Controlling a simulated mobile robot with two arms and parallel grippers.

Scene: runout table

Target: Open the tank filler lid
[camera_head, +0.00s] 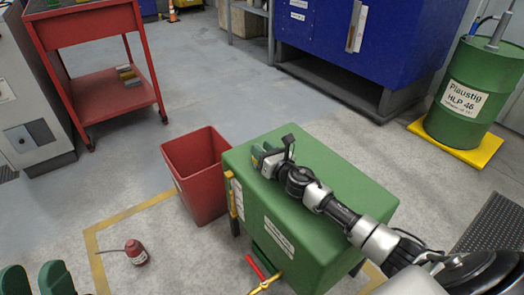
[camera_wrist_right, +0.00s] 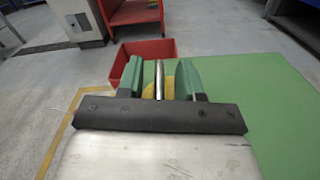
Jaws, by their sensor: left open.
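The green tank (camera_head: 335,185) stands on short legs in the middle of the head view. My right gripper (camera_head: 263,155) is over the top of the tank near its far left corner and hides the filler there. In the right wrist view, a round yellow piece (camera_wrist_right: 172,83) that looks like the filler lid shows between the green fingers. A thin upright silver piece (camera_wrist_right: 159,80) stands in the gap between them. Gaps show on both sides of it, so the fingers look open around it, not touching. My left gripper (camera_head: 36,277) is open and empty at the bottom left.
A red bin (camera_head: 197,180) stands against the tank's left side. A red oil can (camera_head: 136,252) is on the floor. A red cart (camera_head: 95,75), a blue cabinet (camera_head: 330,45) and a green drum (camera_head: 465,110) stand farther back. Grey floor is clear between them.

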